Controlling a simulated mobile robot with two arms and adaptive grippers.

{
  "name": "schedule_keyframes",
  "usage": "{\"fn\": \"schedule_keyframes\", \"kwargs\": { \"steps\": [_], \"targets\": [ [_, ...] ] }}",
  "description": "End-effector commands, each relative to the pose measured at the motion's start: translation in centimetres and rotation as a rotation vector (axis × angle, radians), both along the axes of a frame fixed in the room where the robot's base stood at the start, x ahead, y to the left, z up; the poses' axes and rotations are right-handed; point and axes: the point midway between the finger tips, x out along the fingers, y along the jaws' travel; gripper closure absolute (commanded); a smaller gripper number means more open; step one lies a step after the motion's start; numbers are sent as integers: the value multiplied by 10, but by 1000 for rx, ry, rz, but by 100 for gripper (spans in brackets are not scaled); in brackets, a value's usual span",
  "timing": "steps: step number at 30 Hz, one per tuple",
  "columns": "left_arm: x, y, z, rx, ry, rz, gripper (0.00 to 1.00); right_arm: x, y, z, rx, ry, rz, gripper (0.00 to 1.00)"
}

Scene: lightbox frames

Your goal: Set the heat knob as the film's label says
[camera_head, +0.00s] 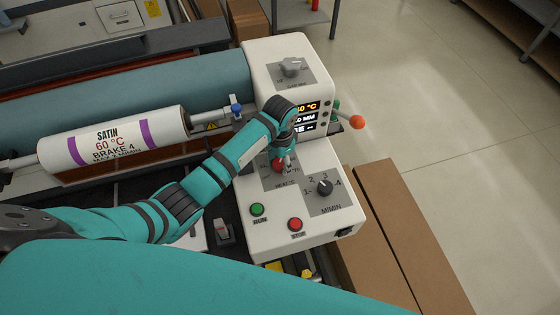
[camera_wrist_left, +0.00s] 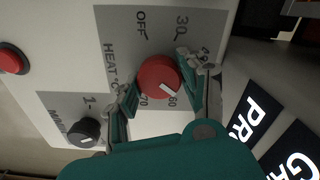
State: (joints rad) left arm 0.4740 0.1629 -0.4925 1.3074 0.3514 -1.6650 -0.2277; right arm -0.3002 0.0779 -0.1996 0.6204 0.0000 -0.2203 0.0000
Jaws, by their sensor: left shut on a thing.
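The film roll (camera_head: 110,145) is white with purple bands. Its label reads SATIN, 60 °C, BRAKE 4 and a partly legible M/MIN line. The red heat knob (camera_wrist_left: 158,77) sits on a grey HEAT °C plate marked OFF, 30, 60, 70 and more partly hidden figures. Its white pointer line points at about 60. My left gripper (camera_wrist_left: 160,85) is shut on the knob, one finger on each side. In the head view my left gripper (camera_head: 284,160) partly covers the red knob (camera_head: 278,165). My right gripper is out of view.
The white control box (camera_head: 260,235) also carries a black M/MIN knob (camera_head: 324,187), a green RUN button (camera_head: 257,209), a red STOP button (camera_head: 295,224) and a grey top knob (camera_head: 291,66). A partly hidden display (camera_head: 306,117) and an orange-ended lever (camera_head: 357,122) are close by.

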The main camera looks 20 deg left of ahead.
Motion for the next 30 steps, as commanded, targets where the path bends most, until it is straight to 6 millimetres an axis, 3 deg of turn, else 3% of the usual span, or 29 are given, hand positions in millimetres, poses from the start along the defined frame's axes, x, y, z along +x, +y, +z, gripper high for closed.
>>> {"fn": "schedule_keyframes", "kwargs": {
  "steps": [15, 30],
  "targets": [
    [-1, 0, 0, 1, 0, -403, 91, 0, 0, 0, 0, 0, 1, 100],
    [-1, -1, -1, -1, 1, -523, 91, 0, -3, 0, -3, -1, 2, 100]
  ]
}}
